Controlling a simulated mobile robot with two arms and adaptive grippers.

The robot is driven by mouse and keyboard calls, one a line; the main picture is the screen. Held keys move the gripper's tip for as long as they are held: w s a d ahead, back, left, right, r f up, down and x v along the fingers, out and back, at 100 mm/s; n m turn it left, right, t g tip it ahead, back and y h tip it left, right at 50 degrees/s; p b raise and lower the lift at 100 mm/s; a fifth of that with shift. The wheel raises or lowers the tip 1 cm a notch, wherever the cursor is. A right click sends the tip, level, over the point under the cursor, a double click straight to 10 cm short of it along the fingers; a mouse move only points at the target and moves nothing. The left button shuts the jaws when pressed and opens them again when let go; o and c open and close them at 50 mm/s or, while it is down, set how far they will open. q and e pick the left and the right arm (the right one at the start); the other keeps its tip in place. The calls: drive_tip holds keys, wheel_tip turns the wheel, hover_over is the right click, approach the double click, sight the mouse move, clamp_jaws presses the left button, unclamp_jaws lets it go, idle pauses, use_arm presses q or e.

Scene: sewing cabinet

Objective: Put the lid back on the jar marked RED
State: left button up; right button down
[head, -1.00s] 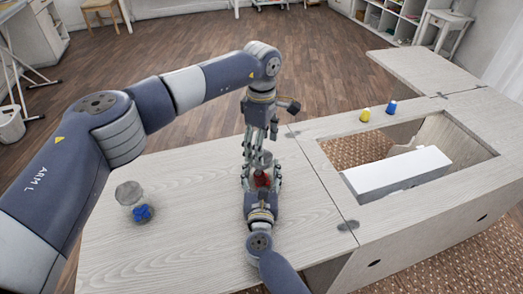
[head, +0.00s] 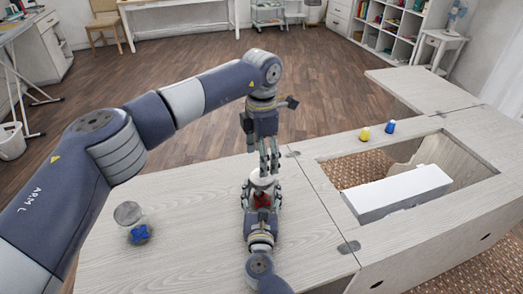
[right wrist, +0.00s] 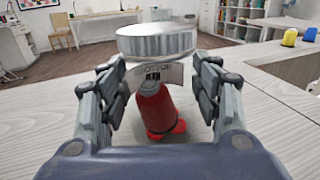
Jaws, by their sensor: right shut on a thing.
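The glass jar (right wrist: 140,132) stands on the table with red contents, including a red spool-like thing (right wrist: 154,110). It also shows in the head view (head: 262,199). Its pale label has dark lettering, too blurred to read. A silver lid (right wrist: 157,42) sits level over the jar's mouth; whether it is fully seated I cannot tell. My right gripper (right wrist: 162,92) is shut around the jar, one finger on each side. My left gripper (head: 268,172) points down just above the lid in the head view; its fingers are close together, and whether they touch the lid is unclear.
Another jar with a grey lid (head: 128,213) and blue contents stands at the left of the table (head: 190,245). A yellow spool (head: 364,133) and a blue spool (head: 390,127) stand behind the cabinet opening at right. A white box-like piece (head: 395,192) lies in that opening.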

use_arm(q)
drive_tip(key=n, duration=0.3)
drive_tip(key=shift+r+n, duration=0.3)
drive_tip(key=shift+r, duration=0.05)
drive_tip(key=n, duration=0.2)
drive_tip(key=r+n, duration=0.1)
drive_tip(key=n, duration=0.1)
drive_tip(key=shift+n, duration=0.4)
drive_tip(key=shift+f, duration=4.05)
drive_tip(key=c, duration=1.1)
